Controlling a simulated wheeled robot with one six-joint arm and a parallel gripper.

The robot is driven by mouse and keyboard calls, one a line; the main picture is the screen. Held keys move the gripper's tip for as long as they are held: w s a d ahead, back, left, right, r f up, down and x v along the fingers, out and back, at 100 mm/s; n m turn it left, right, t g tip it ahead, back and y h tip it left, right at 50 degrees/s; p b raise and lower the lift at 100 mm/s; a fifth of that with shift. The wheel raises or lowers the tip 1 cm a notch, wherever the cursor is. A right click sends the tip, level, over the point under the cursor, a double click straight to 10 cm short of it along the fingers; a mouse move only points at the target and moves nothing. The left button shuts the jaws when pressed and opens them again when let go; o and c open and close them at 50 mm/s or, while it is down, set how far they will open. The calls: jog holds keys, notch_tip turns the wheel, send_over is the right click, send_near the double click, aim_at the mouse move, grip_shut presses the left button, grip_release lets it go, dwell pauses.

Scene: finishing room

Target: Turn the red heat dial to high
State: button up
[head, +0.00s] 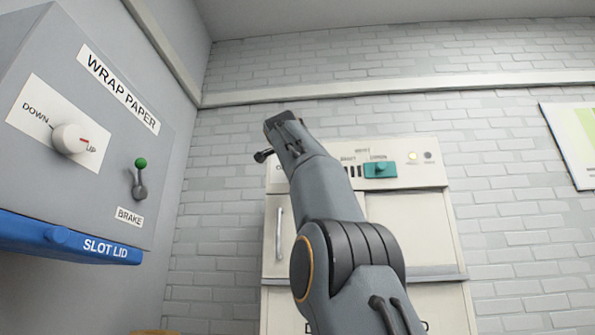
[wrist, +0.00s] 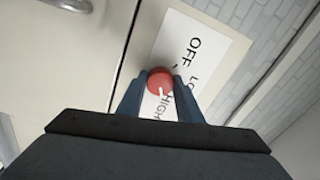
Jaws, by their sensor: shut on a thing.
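The red heat dial (wrist: 159,80) shows in the wrist view on a white label plate (wrist: 213,52) marked OFF, LO (rest cut off) and HIGH. A pale mark on the dial's face is on its lower side, toward the word HIGH. My gripper (wrist: 161,86) has its two dark blue fingers on either side of the dial and is shut on it. In the head view, my arm reaches up to a cream cabinet (head: 408,222), and the dial is hidden behind the arm.
The cabinet's top panel has a teal switch (head: 380,169) and small lamps. At left, a grey WRAP PAPER box (head: 75,45) carries a white dial (head: 69,139), a green-knobbed brake lever (head: 140,178) and a blue slot lid (head: 65,240). A poster (head: 575,140) hangs at right.

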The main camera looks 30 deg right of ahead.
jog(key=o, duration=1)
jog(key=shift+o, duration=0.2)
jog(key=b+v, duration=0.4)
jog(key=v, duration=0.3)
jog(key=shift+s+a+b, duration=0.25)
jog(key=shift+s+b, duration=0.1)
jog(key=shift+b, duration=0.05)
jog(key=shift+s, duration=0.1)
